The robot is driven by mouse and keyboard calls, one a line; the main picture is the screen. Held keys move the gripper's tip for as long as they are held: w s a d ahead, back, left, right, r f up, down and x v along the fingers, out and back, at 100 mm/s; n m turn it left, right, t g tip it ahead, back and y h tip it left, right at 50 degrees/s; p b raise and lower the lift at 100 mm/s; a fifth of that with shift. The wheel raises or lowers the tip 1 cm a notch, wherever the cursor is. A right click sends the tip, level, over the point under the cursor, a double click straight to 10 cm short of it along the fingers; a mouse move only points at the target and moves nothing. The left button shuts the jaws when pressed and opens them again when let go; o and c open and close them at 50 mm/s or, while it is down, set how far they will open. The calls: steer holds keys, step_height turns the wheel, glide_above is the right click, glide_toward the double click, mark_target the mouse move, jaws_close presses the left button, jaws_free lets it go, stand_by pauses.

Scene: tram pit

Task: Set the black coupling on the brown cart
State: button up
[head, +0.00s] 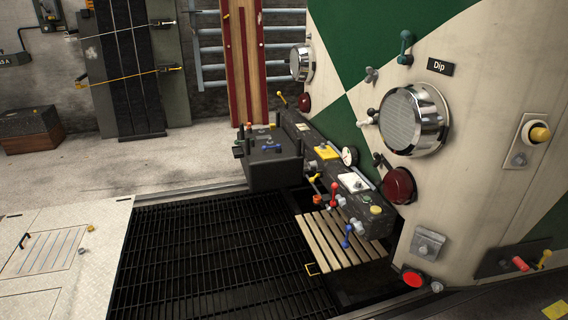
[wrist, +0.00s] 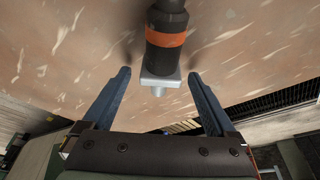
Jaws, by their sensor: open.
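In the wrist view, my gripper (wrist: 159,76) is open, with one blue-grey finger on each side. A black cylindrical part (wrist: 166,58) with an orange band and a grey square foot shows ahead of the fingers, in line with the gap. It looks like the black coupling, but its top is cut off by the picture edge. Neither finger visibly touches it. A worn pinkish-brown surface (wrist: 75,50) fills the background; I cannot tell whether it is the brown cart. My gripper is not in the head view, and no clear cart shows there.
In the head view, the tram front (head: 463,150) with lamps and knobs stands at the right. A dark bumper beam (head: 335,180) juts over the pit grating (head: 200,245). A pale hatch plate (head: 60,250) lies at the left. A brown box (head: 32,135) stands farther back.

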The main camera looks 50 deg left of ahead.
steer(key=p+v, duration=0.3)
steer(key=v, duration=1)
steer(key=w+a+r+m+t+y+p, duration=0.1)
steer(key=w+r+t+y+p, duration=0.3)
steer(key=w+r, duration=1.1)
steer(key=w+d+r+t+p, duration=0.1)
steer(key=w+d+r+t, duration=0.15)
steer(key=r, duration=0.55)
steer(key=w+d+r+m+t+h, duration=0.1)
steer(key=w+r+t, duration=0.2)
steer(key=r, duration=0.5)
steer(key=w+d+r+t+p, duration=0.1)
steer(key=w+d+r+t, duration=0.15)
steer(key=r, duration=0.55)
steer(key=d+r+m+t+h+p, duration=0.1)
steer(key=d+r+t, duration=0.2)
steer(key=r, duration=0.6)
steer(key=d+r+t+p, duration=0.1)
steer(key=d+r+t, duration=0.15)
steer(key=r, duration=0.65)
steer(key=s+d+r+t+h, duration=0.1)
steer(key=s+d+r+t, duration=0.2)
steer(key=r, duration=0.6)
steer(key=s+d+r+m+t+h+p, duration=0.1)
steer(key=s+d+r, duration=0.4)
steer(key=r, duration=0.5)
steer(key=shift+s+d+r+m+t+h+p, duration=0.3)
steer(key=shift+s+t+h, duration=0.35)
steer(key=shift+t, duration=0.6)
steer(key=shift+w+f, duration=0.15)
